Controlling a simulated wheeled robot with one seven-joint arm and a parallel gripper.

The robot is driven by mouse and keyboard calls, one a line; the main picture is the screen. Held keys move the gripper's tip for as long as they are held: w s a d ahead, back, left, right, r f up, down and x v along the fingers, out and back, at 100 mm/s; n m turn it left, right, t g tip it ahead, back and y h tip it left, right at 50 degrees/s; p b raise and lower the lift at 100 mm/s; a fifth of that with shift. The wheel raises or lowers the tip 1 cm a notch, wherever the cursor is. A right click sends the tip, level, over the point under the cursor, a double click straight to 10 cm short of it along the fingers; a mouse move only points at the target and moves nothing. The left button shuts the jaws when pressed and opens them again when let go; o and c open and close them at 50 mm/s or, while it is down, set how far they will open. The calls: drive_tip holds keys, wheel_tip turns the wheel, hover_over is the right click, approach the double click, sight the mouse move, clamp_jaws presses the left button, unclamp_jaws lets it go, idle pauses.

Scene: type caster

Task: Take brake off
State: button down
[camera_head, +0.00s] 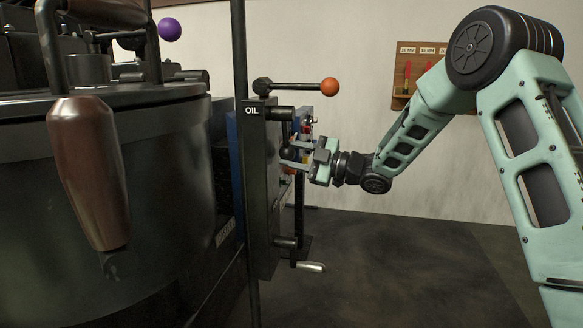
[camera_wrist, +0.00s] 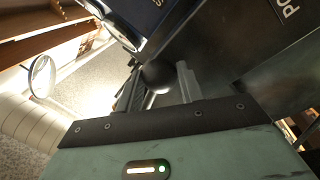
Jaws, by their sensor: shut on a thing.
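My gripper (camera_head: 297,155) reaches in from the right to the side of the dark machine column. Its fingers are closed around a black ball knob (camera_head: 288,152) beside the column. In the wrist view, the knob (camera_wrist: 158,75) sits between the two fingers of my gripper (camera_wrist: 160,90). The handle behind the knob is mostly hidden. No label reading "brake" is legible, so I cannot tell from markings which lever is the brake.
Above is a lever with an orange ball (camera_head: 329,87), near the "OIL" plate (camera_head: 252,110). Below is a crank with a metal handle (camera_head: 310,267). A large dark pot (camera_head: 170,200) with a brown handle (camera_head: 90,170) fills the left. The floor (camera_head: 400,260) at right is clear.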

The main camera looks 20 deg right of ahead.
drive_tip(key=shift+w+d+r+n+b, duration=0.2)
drive_tip(key=shift+w+d+n+b, duration=0.15)
drive_tip(key=shift+w+n, duration=0.25)
drive_tip(key=shift+s, duration=0.1)
drive_tip(key=c, duration=0.9)
unclamp_jaws()
drive_tip(key=p+v, duration=0.4)
drive_tip(key=v, duration=1.3)
drive_tip(key=shift+d+f, duration=0.2)
drive_tip(key=shift+d, duration=0.1)
